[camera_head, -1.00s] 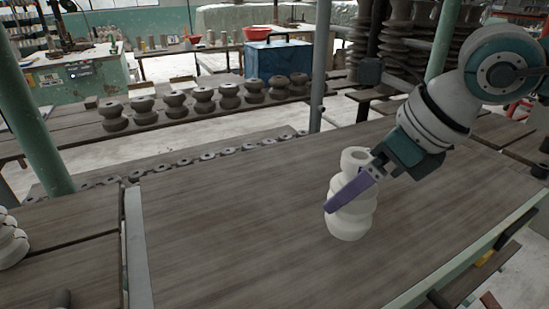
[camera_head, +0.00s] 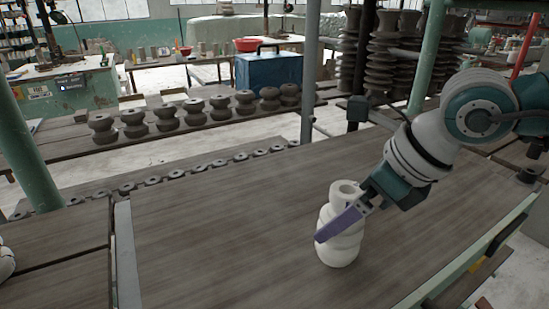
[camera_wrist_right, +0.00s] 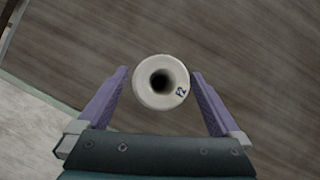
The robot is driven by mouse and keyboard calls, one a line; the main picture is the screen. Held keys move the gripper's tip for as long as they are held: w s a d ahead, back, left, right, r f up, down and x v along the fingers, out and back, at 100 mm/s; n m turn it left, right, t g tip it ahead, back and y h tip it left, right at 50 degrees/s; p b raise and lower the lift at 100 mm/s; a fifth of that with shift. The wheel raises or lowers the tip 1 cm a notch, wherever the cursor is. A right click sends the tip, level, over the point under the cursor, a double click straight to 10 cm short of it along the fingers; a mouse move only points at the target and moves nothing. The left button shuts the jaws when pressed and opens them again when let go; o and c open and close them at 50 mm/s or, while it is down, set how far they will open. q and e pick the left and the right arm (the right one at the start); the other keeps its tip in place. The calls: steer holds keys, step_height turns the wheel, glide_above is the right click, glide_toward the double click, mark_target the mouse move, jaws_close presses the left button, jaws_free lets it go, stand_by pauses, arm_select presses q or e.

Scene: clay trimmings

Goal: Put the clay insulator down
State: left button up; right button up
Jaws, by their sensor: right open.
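The white clay insulator (camera_head: 340,250) stands upright on the wooden table (camera_head: 220,240) in the head view. It is ribbed, with a hole in its top. In the right wrist view the insulator (camera_wrist_right: 161,80) is seen from above, with a dark mark on its rim. My right gripper (camera_head: 338,224) is around it; the purple fingers (camera_wrist_right: 160,98) stand on either side with a gap to the insulator, so it is open. One finger hides part of the insulator in the head view. My left gripper is out of view.
A row of dark insulators (camera_head: 165,117) stands on a bench behind the table. A blue box (camera_head: 268,72) and a red bowl (camera_head: 246,44) are farther back. A green post (camera_head: 428,60) rises behind my right arm. The table left of the insulator is clear.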

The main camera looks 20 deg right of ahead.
steer(key=v, duration=1.1)
